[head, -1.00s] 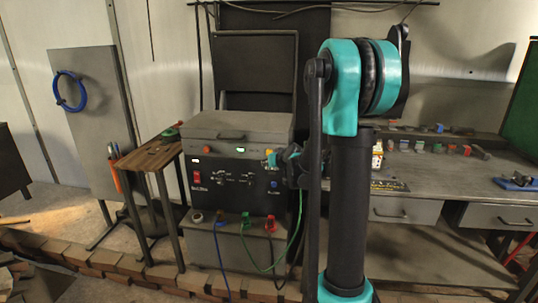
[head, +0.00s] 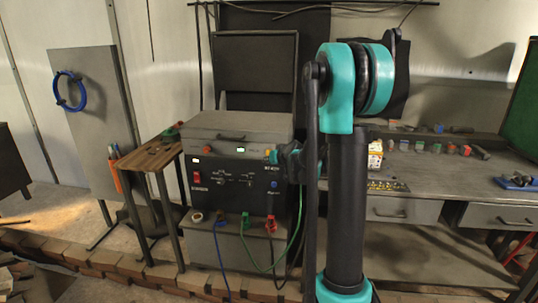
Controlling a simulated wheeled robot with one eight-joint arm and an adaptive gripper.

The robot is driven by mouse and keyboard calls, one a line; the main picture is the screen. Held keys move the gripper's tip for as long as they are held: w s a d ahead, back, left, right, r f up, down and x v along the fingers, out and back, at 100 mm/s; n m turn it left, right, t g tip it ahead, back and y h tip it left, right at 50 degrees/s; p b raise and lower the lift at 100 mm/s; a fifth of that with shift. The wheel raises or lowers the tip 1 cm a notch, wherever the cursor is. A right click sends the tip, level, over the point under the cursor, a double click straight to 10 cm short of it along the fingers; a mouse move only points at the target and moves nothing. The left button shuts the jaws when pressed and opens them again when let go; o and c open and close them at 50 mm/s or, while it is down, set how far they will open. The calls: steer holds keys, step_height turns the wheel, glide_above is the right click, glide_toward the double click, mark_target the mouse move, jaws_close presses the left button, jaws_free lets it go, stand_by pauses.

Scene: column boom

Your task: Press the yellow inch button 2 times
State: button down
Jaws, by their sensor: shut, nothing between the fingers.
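The dark control box (head: 232,195) stands left of my arm, with a lit display and switches on its front. A small yellow spot at its upper right, by the fingertips, looks like the yellow inch button (head: 267,151); its label is too small to read. My gripper (head: 274,156) is shut and empty, at the right end of the panel right beside the yellow spot. I cannot tell whether it touches the button or how far the button is pushed in. My arm hides the panel's right side.
A red switch (head: 197,178) and a blue button (head: 274,183) are on the same panel. Cables with coloured plugs (head: 246,220) hang below. A wooden side table (head: 152,156) stands left, a workbench (head: 440,178) right. A low brick edge (head: 130,263) crosses the floor.

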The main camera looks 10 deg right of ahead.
mark_target(267, 155)
steer(key=shift+w+d, duration=0.3)
steer(key=shift+w, duration=0.55)
steer(key=shift+w+d, duration=0.25)
steer(key=shift+w, duration=0.6)
steer(key=shift+w+d, duration=0.15)
steer(key=shift+w, duration=0.2)
steer(key=shift+w+d, duration=0.15)
steer(key=shift+w, duration=0.35)
stand_by(0.9)
steer(key=shift+s, duration=0.1)
steer(key=shift+s+a, duration=0.3)
steer(key=shift+s, duration=0.5)
steer(key=shift+s+a, duration=0.25)
steer(key=shift+s, duration=0.55)
steer(key=shift+s+a, duration=0.25)
steer(key=shift+s, duration=0.55)
steer(key=shift+s+a, duration=0.25)
steer(key=shift+s, duration=0.55)
